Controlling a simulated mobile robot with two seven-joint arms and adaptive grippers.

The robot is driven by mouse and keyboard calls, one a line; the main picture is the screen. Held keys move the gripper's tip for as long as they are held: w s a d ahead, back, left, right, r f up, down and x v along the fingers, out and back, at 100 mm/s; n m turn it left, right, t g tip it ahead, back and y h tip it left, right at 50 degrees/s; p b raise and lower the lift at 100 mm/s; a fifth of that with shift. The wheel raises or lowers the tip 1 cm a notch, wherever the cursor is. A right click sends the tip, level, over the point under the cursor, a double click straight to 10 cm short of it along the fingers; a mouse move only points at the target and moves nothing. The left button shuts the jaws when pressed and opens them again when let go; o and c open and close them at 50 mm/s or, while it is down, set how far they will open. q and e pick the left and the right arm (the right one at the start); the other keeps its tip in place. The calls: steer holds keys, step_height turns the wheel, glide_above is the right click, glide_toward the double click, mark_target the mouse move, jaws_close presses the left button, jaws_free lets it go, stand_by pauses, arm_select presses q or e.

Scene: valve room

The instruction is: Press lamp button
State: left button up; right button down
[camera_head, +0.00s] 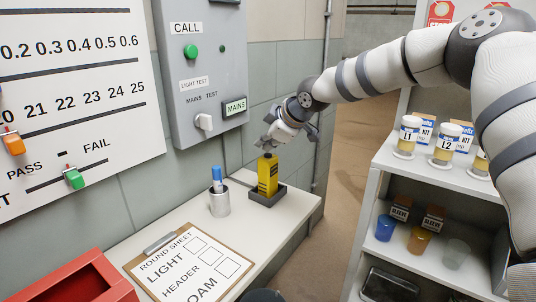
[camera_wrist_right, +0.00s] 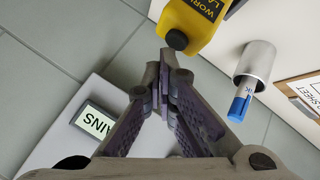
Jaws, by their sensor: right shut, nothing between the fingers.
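The yellow work lamp (camera_head: 268,176) stands upright in a dark tray (camera_head: 267,196) on the white ledge. A dark round button or cap sits on its top end; it shows in the right wrist view (camera_wrist_right: 177,40). My right gripper (camera_head: 272,142) is above the lamp, its fingers pointing down. In the right wrist view its fingertips (camera_wrist_right: 166,62) are together and empty, just beside the dark cap in the picture. I cannot tell whether they touch it. The yellow lamp body (camera_wrist_right: 200,22) is partly cut off there. My left gripper is not in view.
A grey wall panel (camera_head: 206,75) with a green button and a MAINS sign (camera_head: 235,107) is left of my right gripper. A metal cup (camera_head: 219,203) with a blue marker and a clipboard (camera_head: 190,265) are on the ledge. A shelf (camera_head: 455,177) with jars stands right.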

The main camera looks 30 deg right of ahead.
mark_target(266, 155)
steer(key=shift+f, duration=0.55)
stand_by(0.4)
steer(key=shift+r, duration=0.65)
steer(key=shift+r, duration=0.1)
step_height(266, 155, up, 6)
steer(key=shift+f, duration=0.1)
steer(key=shift+f, duration=0.1)
